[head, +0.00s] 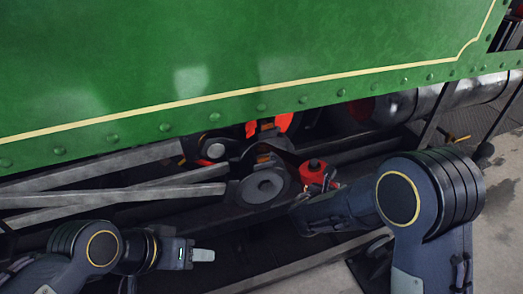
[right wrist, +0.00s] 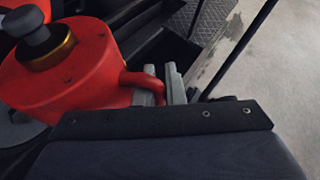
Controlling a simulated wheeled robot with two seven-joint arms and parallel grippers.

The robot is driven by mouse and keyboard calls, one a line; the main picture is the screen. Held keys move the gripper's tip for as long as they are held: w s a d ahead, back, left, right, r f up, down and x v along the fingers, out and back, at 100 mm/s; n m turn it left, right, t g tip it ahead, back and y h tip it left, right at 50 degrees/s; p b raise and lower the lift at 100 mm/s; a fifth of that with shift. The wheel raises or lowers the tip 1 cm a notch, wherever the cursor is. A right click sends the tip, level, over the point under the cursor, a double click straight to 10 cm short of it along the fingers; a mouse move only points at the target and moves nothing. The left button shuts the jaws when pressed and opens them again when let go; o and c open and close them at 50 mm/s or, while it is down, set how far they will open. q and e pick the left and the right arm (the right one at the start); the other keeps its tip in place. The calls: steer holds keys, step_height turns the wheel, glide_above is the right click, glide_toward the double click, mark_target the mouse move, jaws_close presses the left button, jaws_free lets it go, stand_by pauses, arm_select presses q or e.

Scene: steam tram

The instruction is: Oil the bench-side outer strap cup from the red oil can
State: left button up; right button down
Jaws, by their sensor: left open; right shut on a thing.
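The red oil can (head: 313,173) is at the middle of the head view, just right of the round grey rod end (head: 263,186). In the right wrist view the red oil can (right wrist: 75,75) fills the left side, with a dark knob and brass collar on top. My right gripper (head: 328,184) is shut on the can's handle; its fingers (right wrist: 172,88) show beside the handle. A small brass-coloured part (head: 264,157) sits above the rod end; I cannot tell whether it is the strap cup. My left gripper (head: 204,255) is open and empty at lower left.
The green riveted side panel (head: 230,60) overhangs the rods from above. Long grey rods (head: 130,195) run in from the left. Red parts (head: 284,122) show behind, under the panel. A dark pipe (head: 450,97) lies at right. Bare floor (head: 503,190) is at far right.

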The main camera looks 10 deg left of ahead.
steer(key=shift+f+b, duration=0.7)
steer(key=shift+b, duration=0.5)
steer(key=shift+r, duration=0.1)
stand_by(0.4)
step_height(320, 180, up, 3)
steer(key=p, duration=0.4)
steer(key=shift+f, duration=0.2)
steer(key=shift+f, duration=0.1)
stand_by(0.4)
